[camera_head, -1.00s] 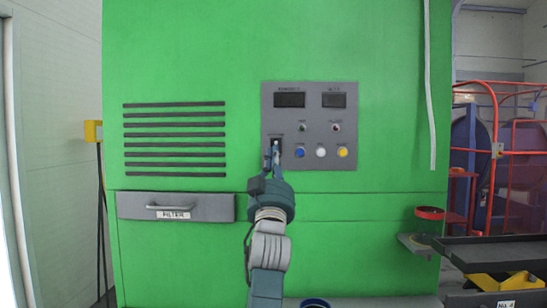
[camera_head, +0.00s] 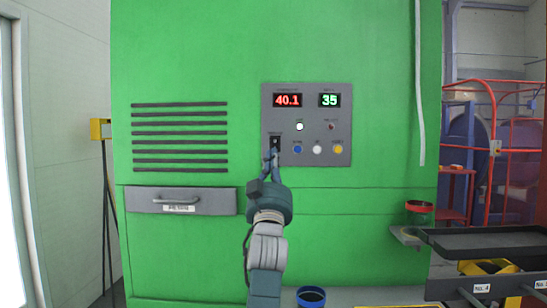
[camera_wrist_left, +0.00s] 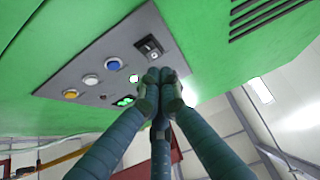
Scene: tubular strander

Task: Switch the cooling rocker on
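The cooling rocker (camera_head: 275,141) is a small black switch on the left of the grey control panel (camera_head: 340,119). It also shows in the left wrist view (camera_wrist_left: 149,47), just beyond my fingertips. My left gripper (camera_head: 271,157) is just below the rocker, with its fingers together and nothing between them. In the left wrist view the fingertips (camera_wrist_left: 161,76) meet close to the rocker; I cannot tell whether they touch it. The panel displays show red 40.1 (camera_head: 287,100) and green 35 (camera_head: 330,100). A lamp (camera_head: 300,127) below them glows white. My right gripper is not in view.
Blue (camera_head: 297,149), white (camera_head: 317,150) and yellow (camera_head: 337,149) buttons sit right of the rocker. A drawer (camera_head: 180,200) is at lower left.

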